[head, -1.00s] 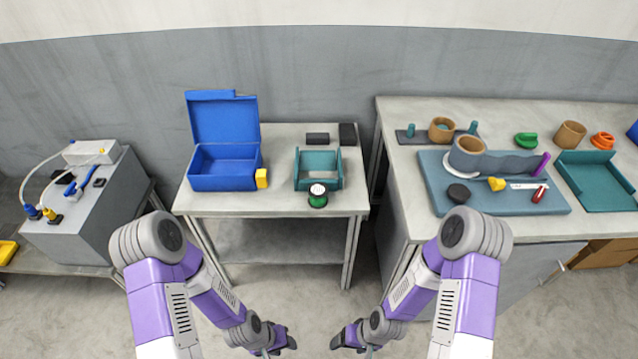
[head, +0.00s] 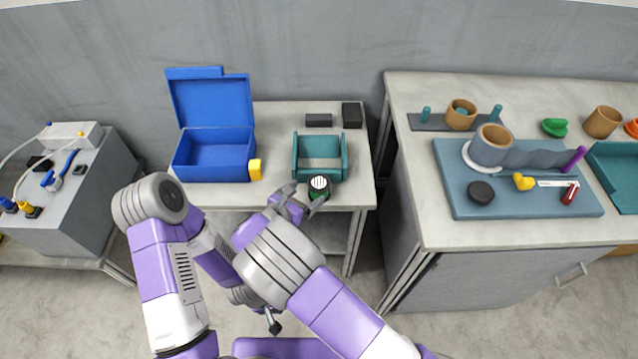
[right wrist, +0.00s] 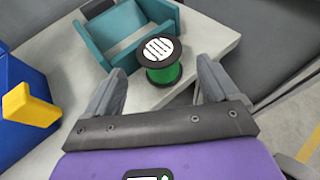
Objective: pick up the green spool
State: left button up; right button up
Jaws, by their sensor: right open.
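The green spool (head: 319,187) stands upright at the front edge of the small middle table, just in front of the teal holder (head: 320,169). It has black flanges and a white striped label on top. In the right wrist view the spool (right wrist: 163,68) is ahead of and between the two fingers. My right gripper (head: 300,197) is open and empty, just left of and near the spool in the head view; its spread fingers also show in the right wrist view (right wrist: 160,90). They do not appear closed around the spool.
An open blue case (head: 214,162) with a yellow latch (head: 255,169) stands left of the spool. Two dark blocks (head: 319,120) lie at the back of the table. A larger workbench (head: 436,232) with a blue mat and several items stands to the right.

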aim_at(320, 181)
jog(key=b+x, duration=0.2)
jog(key=x, duration=0.5)
jog(key=shift+w+f, duration=0.1)
jog(key=shift+w, duration=0.05)
jog(key=c, duration=1)
jog(key=shift+r, duration=0.2)
